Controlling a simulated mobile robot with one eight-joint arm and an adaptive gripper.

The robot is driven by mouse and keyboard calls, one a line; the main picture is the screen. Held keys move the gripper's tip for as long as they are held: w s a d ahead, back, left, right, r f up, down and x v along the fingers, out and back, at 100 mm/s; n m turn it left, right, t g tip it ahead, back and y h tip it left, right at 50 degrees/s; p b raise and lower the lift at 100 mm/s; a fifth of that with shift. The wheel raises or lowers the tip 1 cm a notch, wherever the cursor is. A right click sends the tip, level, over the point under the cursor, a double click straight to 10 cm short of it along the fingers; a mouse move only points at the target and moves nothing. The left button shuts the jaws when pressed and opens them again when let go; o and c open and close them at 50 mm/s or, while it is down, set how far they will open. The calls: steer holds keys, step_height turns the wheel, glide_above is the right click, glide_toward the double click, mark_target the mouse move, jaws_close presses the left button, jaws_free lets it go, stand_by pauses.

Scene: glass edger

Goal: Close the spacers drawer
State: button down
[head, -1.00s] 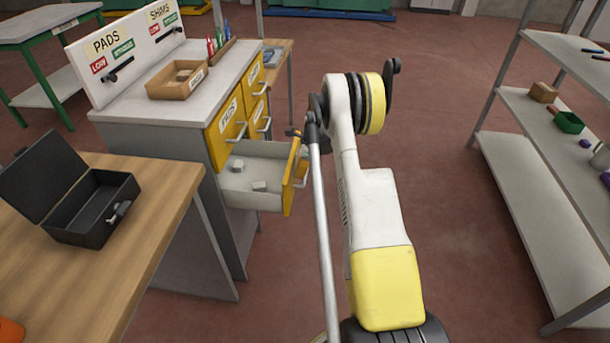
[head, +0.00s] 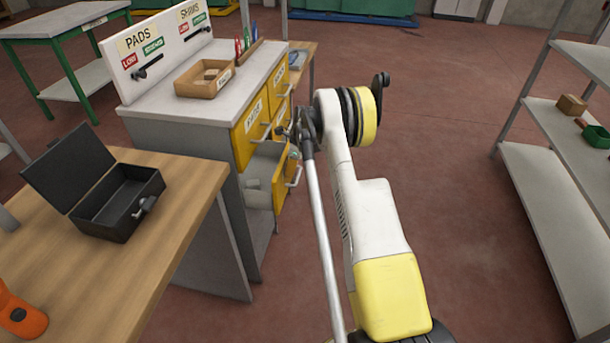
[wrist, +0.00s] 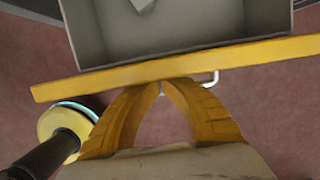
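The open drawer (head: 285,183) is in the lower row of the grey cabinet (head: 190,135), under the drawer labelled PADS. It has a yellow front and a handle. I cannot read its label. It stands partly out, with pale blocks inside. In the wrist view the top edge of its yellow front (wrist: 255,53) crosses the picture, with the grey tray (wrist: 90,45) behind. My gripper (wrist: 161,84) is shut, its yellow fingertips together at the outer side of this front, beside the handle (wrist: 214,79). They look in contact or very close. In the head view my arm hides most of the gripper.
A cardboard box (head: 205,80) sits on the cabinet top. A wooden table (head: 165,220) with an open black case (head: 120,205) stands close on the left. A grey shelf rack (head: 545,185) stands on the right. The floor between is clear.

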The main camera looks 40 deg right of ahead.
steer(key=w+a, duration=0.4)
steer(key=w, duration=0.1)
steer(key=shift+s, duration=0.1)
stand_by(0.4)
